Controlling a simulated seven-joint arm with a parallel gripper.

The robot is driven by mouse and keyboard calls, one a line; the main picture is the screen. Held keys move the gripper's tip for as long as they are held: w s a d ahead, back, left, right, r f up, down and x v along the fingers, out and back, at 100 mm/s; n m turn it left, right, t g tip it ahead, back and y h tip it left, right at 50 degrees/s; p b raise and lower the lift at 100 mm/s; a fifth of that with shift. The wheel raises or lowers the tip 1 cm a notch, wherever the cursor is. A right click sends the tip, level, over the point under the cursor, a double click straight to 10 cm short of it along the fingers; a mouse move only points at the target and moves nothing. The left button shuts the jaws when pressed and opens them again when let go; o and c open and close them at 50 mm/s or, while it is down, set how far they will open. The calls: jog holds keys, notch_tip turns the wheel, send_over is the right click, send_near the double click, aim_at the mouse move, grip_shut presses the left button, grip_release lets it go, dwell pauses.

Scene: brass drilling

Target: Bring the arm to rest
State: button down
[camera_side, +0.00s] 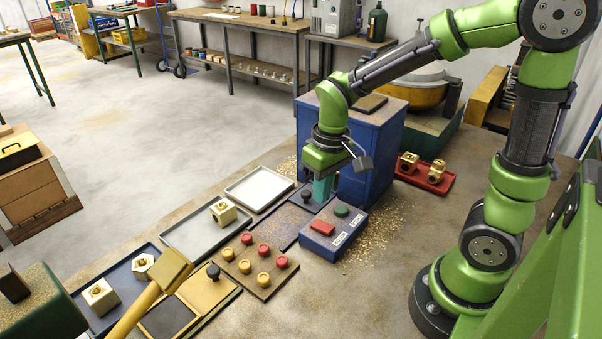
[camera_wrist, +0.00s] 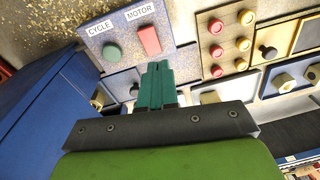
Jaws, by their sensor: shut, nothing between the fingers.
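My green arm reaches over the bench from the right in the side view. My gripper (camera_side: 322,188) points down in front of the blue cabinet (camera_side: 375,150), above the area beside the control box (camera_side: 333,236). Its teal fingers are together with nothing between them; they also show closed in the wrist view (camera_wrist: 157,84). The control box carries a green button (camera_wrist: 112,51) marked CYCLE and a red one (camera_wrist: 149,40) marked MOTOR. A black knob (camera_side: 307,195) stands just left of the fingers; whether they touch it I cannot tell.
A light empty tray (camera_side: 259,188) and a grey tray (camera_side: 183,238) with a brass part lie left. A board (camera_side: 255,268) with red and yellow knobs is in front. A red tray (camera_side: 447,184) with brass parts is right. Brass chips litter the bench.

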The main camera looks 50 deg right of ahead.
jog(key=s+a+r+m+t, duration=0.1)
jog(key=s+r+t, duration=0.2)
jog(key=r, duration=0.2)
jog(key=s+a+r+m+t+y, duration=0.1)
jog(key=s+r+t, duration=0.2)
jog(key=r, duration=0.3)
jog(key=shift+s+r+m, duration=0.2)
jog(key=shift+s+m, duration=0.1)
jog(key=shift+s, duration=0.15)
